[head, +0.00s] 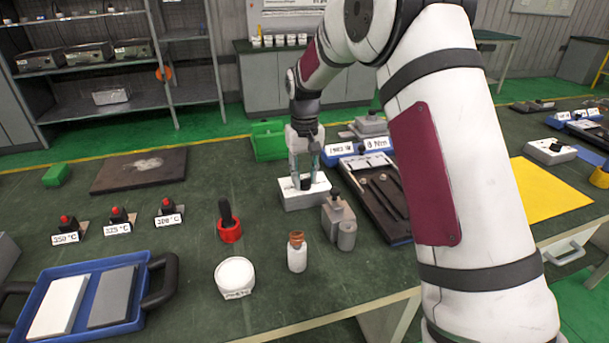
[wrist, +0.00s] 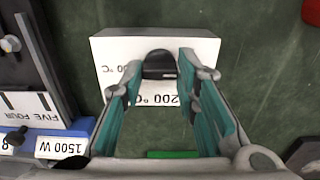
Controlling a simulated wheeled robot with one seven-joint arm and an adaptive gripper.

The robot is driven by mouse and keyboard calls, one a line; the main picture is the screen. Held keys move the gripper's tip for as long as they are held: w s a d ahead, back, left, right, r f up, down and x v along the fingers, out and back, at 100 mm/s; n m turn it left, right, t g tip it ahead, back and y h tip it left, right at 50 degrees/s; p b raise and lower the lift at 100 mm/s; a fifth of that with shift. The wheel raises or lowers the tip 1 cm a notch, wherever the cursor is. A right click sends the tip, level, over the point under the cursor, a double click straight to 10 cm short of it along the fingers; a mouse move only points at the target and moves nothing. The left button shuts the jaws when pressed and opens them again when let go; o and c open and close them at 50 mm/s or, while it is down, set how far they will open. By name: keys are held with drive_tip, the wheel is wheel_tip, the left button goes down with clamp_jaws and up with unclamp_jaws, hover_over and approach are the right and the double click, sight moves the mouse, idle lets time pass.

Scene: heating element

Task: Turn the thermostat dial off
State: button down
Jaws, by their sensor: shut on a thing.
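The thermostat is a white box (head: 318,197) on the green bench, in the middle of the head view. A black dial (head: 306,183) stands on it. In the wrist view the white box (wrist: 208,48) bears "200 °C" lettering, and the black dial (wrist: 159,65) sits between the fingertips. My gripper (head: 303,177) points down over the box and is shut on the dial. It also shows in the wrist view (wrist: 160,75), with one teal finger on each side of the dial. The dial's pointer mark is not clear to me.
A black tray (head: 400,236) with tools lies right of the box, and a grey metal block (head: 338,222) stands in front of it. A white bottle (head: 297,256), a white tub (head: 235,277) and a red ring holder (head: 229,232) stand nearer. A green bin (head: 268,140) is behind.

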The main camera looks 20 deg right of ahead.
sight(305, 179)
idle(0.3)
drive_tip(key=c, duration=1.2)
unclamp_jaws()
drive_tip(key=shift+c, duration=0.2)
drive_tip(key=shift+r, duration=0.15)
wheel_tip(305, 179, up, 12)
